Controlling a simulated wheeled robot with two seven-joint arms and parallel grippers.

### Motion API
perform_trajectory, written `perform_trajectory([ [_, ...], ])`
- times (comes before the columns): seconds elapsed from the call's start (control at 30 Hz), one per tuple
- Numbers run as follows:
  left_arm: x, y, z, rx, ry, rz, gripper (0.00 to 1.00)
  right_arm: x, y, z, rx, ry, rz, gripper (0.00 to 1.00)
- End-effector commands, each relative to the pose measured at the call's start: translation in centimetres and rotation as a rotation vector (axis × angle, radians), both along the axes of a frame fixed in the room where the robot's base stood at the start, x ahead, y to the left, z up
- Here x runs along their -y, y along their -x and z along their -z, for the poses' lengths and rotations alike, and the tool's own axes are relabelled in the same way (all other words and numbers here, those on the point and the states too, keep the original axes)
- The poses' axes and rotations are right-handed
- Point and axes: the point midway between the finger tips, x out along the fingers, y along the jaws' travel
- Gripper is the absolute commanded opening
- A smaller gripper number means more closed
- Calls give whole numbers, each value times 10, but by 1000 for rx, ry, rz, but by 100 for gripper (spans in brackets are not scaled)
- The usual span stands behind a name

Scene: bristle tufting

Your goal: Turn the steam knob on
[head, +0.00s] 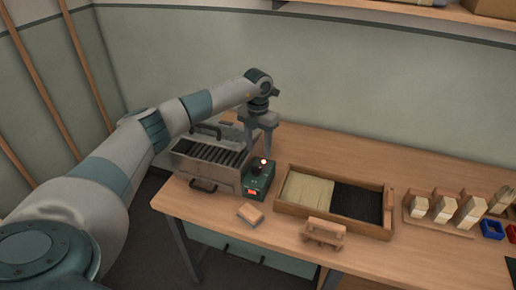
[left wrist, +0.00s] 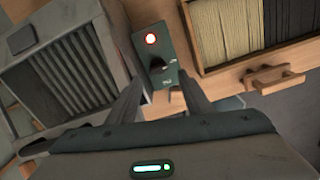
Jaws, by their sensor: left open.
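A small dark green control box (head: 260,180) stands on the bench, with a red display on its front. It also shows in the left wrist view (left wrist: 178,88). In the head view the knob (head: 257,163) is partly hidden near my fingers. My left gripper (head: 258,151) points down just above the box, open and empty. In the left wrist view its two fingers (left wrist: 162,90) are spread on either side of the box; contact with the knob cannot be told.
A grey slatted metal unit (head: 184,148) stands directly left of the box. A wooden tray (head: 335,223) with pale and black bristles is on the right. A wooden block (head: 250,214) and small wooden stand (head: 324,232) lie in front. Brush blocks (head: 443,209) stand farther right.

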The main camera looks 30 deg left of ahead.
Motion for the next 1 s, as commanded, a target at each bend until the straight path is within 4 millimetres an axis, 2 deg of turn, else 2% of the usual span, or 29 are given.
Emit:
perform_trajectory([
  [0.5, -3, 1, -31, -2, -5, -4, 52, -10, -2, -18, 3, -10, 3, 85],
  [1.0, -3, 1, -60, -2, -5, -4, 52, -4, -1, -33, 1, -3, 1, 85],
])
